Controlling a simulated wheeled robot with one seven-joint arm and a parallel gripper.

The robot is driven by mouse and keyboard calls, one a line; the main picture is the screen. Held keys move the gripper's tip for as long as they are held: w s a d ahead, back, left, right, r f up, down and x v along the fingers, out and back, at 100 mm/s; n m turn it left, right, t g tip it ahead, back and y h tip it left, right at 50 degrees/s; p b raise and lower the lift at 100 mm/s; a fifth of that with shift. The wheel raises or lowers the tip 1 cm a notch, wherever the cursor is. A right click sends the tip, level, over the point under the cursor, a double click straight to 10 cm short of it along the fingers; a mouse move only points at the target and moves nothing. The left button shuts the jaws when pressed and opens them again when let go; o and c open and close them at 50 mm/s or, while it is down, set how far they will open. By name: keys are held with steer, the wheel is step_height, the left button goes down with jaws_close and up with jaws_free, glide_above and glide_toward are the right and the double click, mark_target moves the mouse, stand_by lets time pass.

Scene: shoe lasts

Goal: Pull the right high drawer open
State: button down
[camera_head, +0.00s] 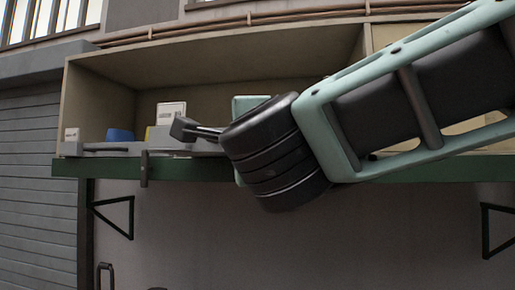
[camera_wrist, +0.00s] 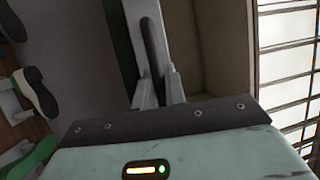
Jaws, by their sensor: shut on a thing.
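A wooden shelf unit (camera_head: 230,42) hangs on the wall with a pale grey drawer front (camera_head: 185,146) low in its opening. A dark bar handle (camera_head: 105,150) shows on the grey front at the left. My gripper (camera_head: 183,130) reaches in from the right, in front of the shelf. In the wrist view my gripper (camera_wrist: 157,88) has its two pale fingers close on either side of a long dark handle (camera_wrist: 151,42), shut on it. The grey front (camera_wrist: 136,12) runs along the handle. My arm hides the right part of the shelf; I cannot tell how far any drawer is out.
A white box (camera_head: 171,111) and a blue bowl (camera_head: 120,135) sit in the shelf. A green beam (camera_head: 110,169) runs under it, with dark brackets (camera_head: 112,217) below. A grey shutter (camera_head: 40,180) stands at left.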

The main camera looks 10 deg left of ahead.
steer(key=shift+s+a+f+b, duration=0.1)
steer(key=shift+s+b, duration=0.35)
steer(key=shift+s, duration=2.05)
steer(key=c, duration=1.5)
jaws_free()
steer(key=shift+o, duration=0.2)
steer(key=shift+s, duration=0.1)
